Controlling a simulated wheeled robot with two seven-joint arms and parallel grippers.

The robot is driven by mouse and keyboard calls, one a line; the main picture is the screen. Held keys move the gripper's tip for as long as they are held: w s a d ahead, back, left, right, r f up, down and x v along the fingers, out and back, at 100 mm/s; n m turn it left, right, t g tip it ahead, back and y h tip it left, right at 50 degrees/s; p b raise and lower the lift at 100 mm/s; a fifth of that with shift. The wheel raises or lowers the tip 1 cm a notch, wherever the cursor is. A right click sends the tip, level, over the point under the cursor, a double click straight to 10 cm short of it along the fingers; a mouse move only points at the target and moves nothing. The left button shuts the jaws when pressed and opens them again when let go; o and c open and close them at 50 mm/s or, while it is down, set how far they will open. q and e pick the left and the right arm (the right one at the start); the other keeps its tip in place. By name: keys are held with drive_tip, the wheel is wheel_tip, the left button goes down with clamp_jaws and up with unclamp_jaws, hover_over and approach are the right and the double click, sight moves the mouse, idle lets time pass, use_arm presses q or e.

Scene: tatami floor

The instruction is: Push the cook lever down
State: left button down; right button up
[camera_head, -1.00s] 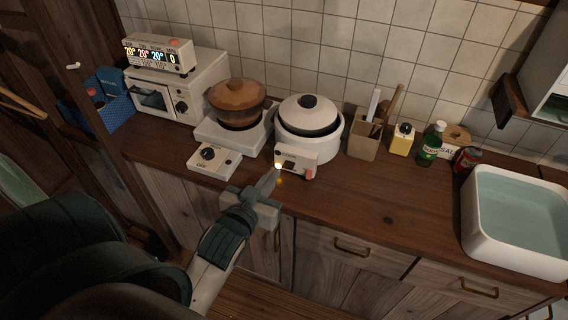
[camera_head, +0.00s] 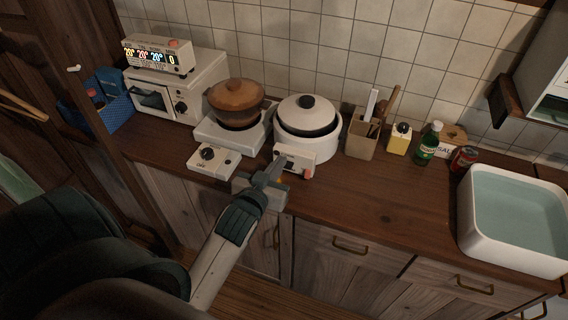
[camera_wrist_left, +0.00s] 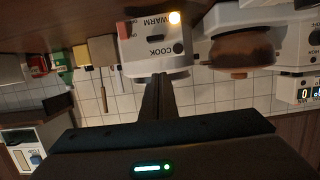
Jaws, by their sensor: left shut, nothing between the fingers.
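The white rice cooker (camera_head: 325,148) with its domed lid (camera_head: 306,108) stands on the counter. Its front control box (camera_head: 299,158) has a pinkish-red tab (camera_head: 309,172) at the right end.
A hot plate (camera_head: 213,133) with a brown pot (camera_head: 238,100) and a knob box (camera_head: 213,160) stand to the left. A utensil holder (camera_head: 361,140), bottles and the sink (camera_head: 466,225) lie right. The counter (camera_head: 385,200) between is clear.

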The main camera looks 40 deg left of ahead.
use_arm(q)
drive_tip(key=p, duration=0.1)
hover_over(286, 168)
drive_tip(key=s, duration=0.1)
drive_tip(key=f, duration=0.3)
drive_tip(key=shift+s+d+f+p, duration=0.2)
drive_tip(key=shift+s+f+p, duration=0.1)
drive_tip(key=shift+f, duration=0.75)
wheel_tip(286, 168, down, 2)
drive_tip(key=shift+f+b, duration=0.15)
drive_tip(key=shift+b, duration=0.2)
drive_tip(key=shift+s, duration=0.1)
